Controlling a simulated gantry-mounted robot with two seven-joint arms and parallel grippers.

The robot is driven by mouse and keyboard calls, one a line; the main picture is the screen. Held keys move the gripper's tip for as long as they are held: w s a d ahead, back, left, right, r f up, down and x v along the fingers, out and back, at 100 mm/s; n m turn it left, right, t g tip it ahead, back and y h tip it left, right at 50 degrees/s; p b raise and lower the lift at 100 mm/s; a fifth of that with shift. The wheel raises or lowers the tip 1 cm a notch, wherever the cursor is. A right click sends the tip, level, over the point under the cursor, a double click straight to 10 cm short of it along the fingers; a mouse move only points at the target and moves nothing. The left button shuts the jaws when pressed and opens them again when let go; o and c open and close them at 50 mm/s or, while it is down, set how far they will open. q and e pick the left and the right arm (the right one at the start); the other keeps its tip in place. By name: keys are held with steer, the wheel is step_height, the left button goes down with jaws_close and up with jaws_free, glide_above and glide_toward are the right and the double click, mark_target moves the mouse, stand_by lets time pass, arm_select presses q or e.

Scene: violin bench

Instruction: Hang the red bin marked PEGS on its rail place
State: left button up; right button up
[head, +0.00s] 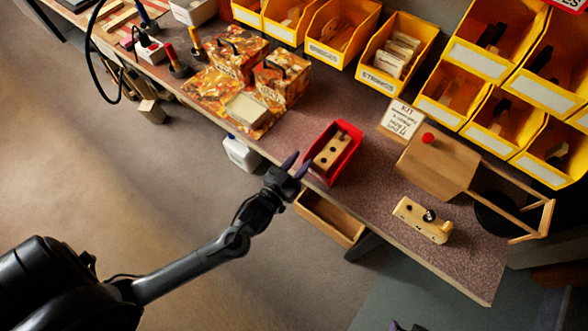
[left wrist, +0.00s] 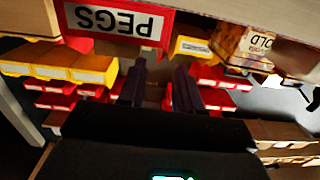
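The red bin (head: 346,160) sits on the bench top near its front edge, with a pale wooden block with dark holes inside it. In the left wrist view its white PEGS label (left wrist: 115,22) appears upside down on the red front (left wrist: 165,28). My left gripper (head: 297,165) is just off the bench's front edge, left of the bin. Its dark fingers (left wrist: 160,85) are apart with nothing between them, and it looks clear of the bin. What seems to be my right gripper (head: 406,327) barely shows at the bottom edge. I cannot make out an empty rail place.
Yellow bins (head: 398,52) line the back, with more stacked at the right (head: 490,37). A KIT card (head: 402,119), a wooden box (head: 438,163) and a wooden block (head: 424,220) stand right of the red bin. Patterned boxes (head: 237,52) stand left. An open drawer (head: 330,217) juts out below.

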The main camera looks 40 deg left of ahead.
mark_target(308, 153)
arm_select(q)
steer(key=shift+w+b, duration=1.05)
steer(key=shift+w, duration=1.2)
jaws_close()
steer(key=c, duration=0.6)
jaws_free()
steer(key=o, duration=0.5)
steer(key=shift+c, duration=0.2)
